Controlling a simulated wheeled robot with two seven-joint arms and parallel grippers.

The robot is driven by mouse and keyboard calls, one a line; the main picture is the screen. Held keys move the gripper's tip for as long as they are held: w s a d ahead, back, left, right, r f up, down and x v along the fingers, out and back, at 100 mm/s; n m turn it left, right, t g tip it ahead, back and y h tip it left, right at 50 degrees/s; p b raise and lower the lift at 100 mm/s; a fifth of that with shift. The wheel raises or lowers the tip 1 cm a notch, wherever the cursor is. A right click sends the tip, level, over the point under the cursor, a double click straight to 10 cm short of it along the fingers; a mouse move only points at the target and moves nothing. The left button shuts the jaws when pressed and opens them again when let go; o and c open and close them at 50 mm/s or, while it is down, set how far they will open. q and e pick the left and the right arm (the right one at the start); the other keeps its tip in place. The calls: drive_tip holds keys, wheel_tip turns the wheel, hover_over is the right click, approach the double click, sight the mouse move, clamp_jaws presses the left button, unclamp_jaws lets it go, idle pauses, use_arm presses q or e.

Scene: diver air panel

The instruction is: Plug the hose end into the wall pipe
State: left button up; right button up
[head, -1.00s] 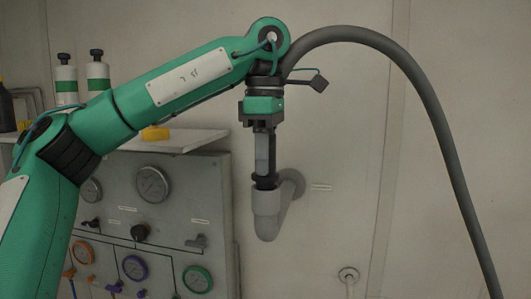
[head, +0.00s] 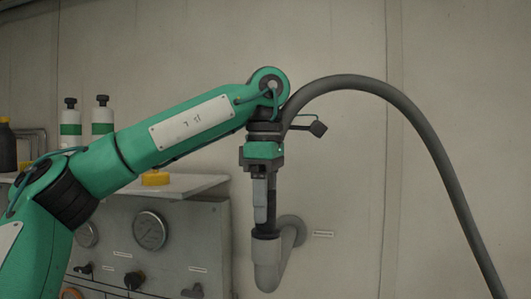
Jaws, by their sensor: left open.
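The grey hose (head: 439,160) arches up from behind my left gripper and falls away to the lower right. The grey wall pipe (head: 267,265) is an elbow coming out of the wall, with its mouth facing up. My left gripper (head: 264,205) points straight down just above that mouth, and its jaws are open. A dark piece beside its light grey finger reaches down to the pipe mouth and appears to be the hose end. The gripper hides most of it, so I cannot tell how deep it sits. My right gripper is out of view.
A grey gauge panel (head: 180,235) with a shelf (head: 190,187) on top stands left of the pipe. Two white-and-green bottles (head: 102,117) and a yellow item (head: 155,178) are there. A dark tethered cap (head: 318,129) hangs by the hose. The wall at right is clear.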

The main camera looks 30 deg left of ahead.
use_arm(q)
wheel_tip(320, 180, up, 12)
drive_tip(key=p, duration=0.2)
drive_tip(key=shift+s+p, duration=0.15)
drive_tip(key=shift+p, duration=0.25)
